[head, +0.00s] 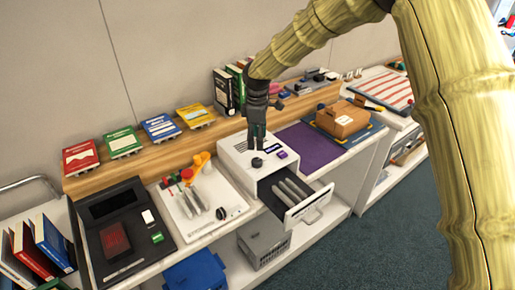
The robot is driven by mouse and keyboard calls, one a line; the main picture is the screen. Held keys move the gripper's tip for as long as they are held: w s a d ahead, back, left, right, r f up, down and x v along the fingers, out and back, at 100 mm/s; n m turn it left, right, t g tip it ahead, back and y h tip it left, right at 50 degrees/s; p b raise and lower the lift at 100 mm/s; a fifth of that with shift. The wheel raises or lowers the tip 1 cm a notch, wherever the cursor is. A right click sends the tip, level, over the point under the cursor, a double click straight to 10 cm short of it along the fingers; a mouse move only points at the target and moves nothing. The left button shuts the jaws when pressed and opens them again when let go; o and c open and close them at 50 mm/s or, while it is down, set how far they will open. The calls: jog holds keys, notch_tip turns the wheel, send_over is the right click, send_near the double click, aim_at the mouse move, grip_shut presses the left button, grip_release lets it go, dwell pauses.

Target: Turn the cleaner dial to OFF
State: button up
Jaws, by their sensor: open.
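A white box-shaped unit (235,160) stands on the counter, with a purple label (282,155) on its top. A small black round knob (257,163), apparently the cleaner dial, sits on its top near the front left edge. Which setting it points to is too small to read. My gripper (257,146) points down over the top of the unit, just behind the knob in the picture. It is open and holds nothing visible. Whether its fingertips touch the knob or the unit's top cannot be told.
A drawer (310,204) with grey items stands open at the unit's front. A white board (190,225) with tools and a black round piece lies left, beside a black tray (125,240). A cardboard box (342,119) sits right, past a bare purple mat (305,146). Books line the shelf behind.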

jog(key=shift+r, duration=1.25)
